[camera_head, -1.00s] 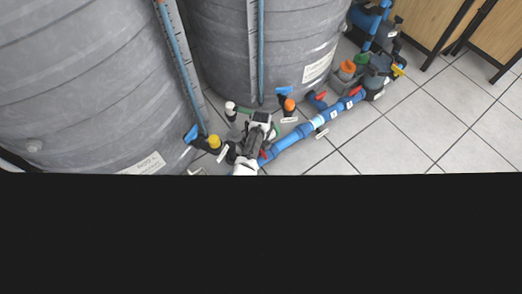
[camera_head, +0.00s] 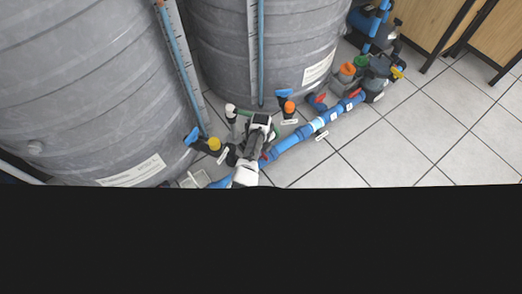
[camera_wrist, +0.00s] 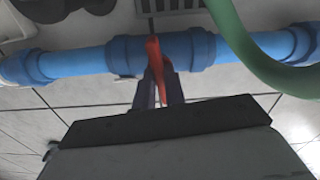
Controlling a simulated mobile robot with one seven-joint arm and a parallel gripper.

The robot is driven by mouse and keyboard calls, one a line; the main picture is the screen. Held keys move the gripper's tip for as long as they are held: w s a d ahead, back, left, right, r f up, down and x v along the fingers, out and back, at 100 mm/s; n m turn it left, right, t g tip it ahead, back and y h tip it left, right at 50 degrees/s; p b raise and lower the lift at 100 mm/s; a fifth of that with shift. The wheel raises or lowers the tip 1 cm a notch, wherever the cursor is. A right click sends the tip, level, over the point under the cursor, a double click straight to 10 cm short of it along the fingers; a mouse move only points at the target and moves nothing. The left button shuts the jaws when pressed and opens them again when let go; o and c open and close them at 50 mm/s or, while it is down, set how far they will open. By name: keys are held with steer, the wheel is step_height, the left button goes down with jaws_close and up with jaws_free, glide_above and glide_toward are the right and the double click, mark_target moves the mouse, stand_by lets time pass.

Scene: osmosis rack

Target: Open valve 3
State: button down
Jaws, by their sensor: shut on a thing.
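A red valve handle (camera_wrist: 154,58) sits on a blue pipe (camera_wrist: 75,63) in the wrist view. It lies crosswise to the pipe. My gripper (camera_wrist: 158,88) is shut on this red handle, with one dark finger on each side of it. In the head view a small red part (camera_head: 264,156) shows beside my arm at the near end of the blue pipe (camera_head: 290,141). My fingertips are hard to make out there. No readable label shows which valve number this is.
A green hose (camera_wrist: 250,50) curves close by on the right in the wrist view. Large grey tanks (camera_head: 90,80) stand behind the pipes. Other red handles (camera_head: 354,92) and an orange-capped valve (camera_head: 289,107) are farther along. Tiled floor (camera_head: 400,140) is clear at the right.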

steer(key=n, duration=0.4)
steer(key=shift+p, duration=0.35)
steer(key=n, duration=0.8)
steer(key=shift+p, duration=0.35)
steer(key=shift+n, duration=2.1)
steer(key=c, duration=1.5)
jaws_free()
steer(key=shift+o, duration=0.2)
